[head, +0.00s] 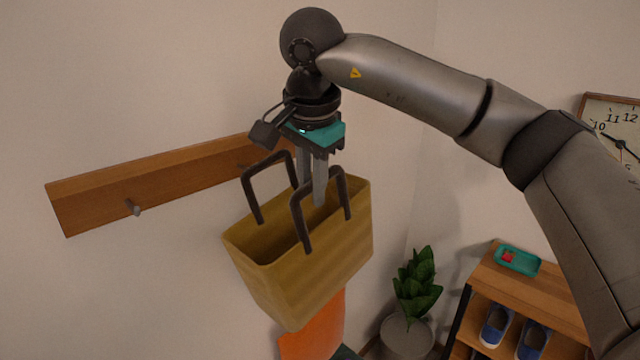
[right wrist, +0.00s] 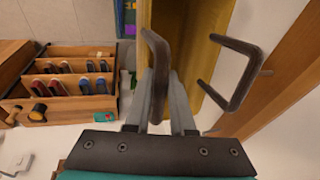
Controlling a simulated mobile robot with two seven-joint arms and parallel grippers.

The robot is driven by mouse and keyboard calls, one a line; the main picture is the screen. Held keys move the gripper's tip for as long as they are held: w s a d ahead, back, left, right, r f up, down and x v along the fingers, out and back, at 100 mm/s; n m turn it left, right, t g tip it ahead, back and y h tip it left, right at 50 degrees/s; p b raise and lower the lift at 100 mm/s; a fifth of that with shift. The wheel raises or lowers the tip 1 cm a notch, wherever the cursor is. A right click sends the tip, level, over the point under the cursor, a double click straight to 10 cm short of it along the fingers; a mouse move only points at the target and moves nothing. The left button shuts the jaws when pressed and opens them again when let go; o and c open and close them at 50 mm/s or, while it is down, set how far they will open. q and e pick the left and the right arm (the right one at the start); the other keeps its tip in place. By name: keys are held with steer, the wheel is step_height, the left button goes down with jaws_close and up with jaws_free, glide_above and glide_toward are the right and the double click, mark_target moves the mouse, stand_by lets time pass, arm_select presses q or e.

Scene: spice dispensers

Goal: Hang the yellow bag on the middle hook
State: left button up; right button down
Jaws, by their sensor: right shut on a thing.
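The yellow bag (head: 315,280) hangs in the air from my right gripper (head: 317,198), open side up and slightly tilted, with two dark stiff handles. In the right wrist view, the fingers (right wrist: 160,95) are shut on one handle (right wrist: 159,65); the other handle (right wrist: 233,75) stands free to its right. The bag's yellow wall (right wrist: 197,45) shows beyond. The wooden hook rack (head: 95,200) is on the wall behind and left. The rack's right part is hidden behind the gripper and bag. My left gripper is out of view.
An orange thing (head: 315,335) is below the bag. A potted plant (head: 415,290) and a wooden shoe shelf (head: 535,283) with a green tray (head: 517,261) stand at lower right. A clock (head: 615,125) hangs on the right wall. The wall left of the bag is clear below the rack.

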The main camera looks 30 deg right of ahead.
steer(key=w+a+f+p, duration=0.2)
steer(key=w, duration=0.3)
steer(key=shift+w, duration=0.35)
stand_by(0.5)
stand_by(0.6)
steer(key=c, duration=0.7)
jaws_free()
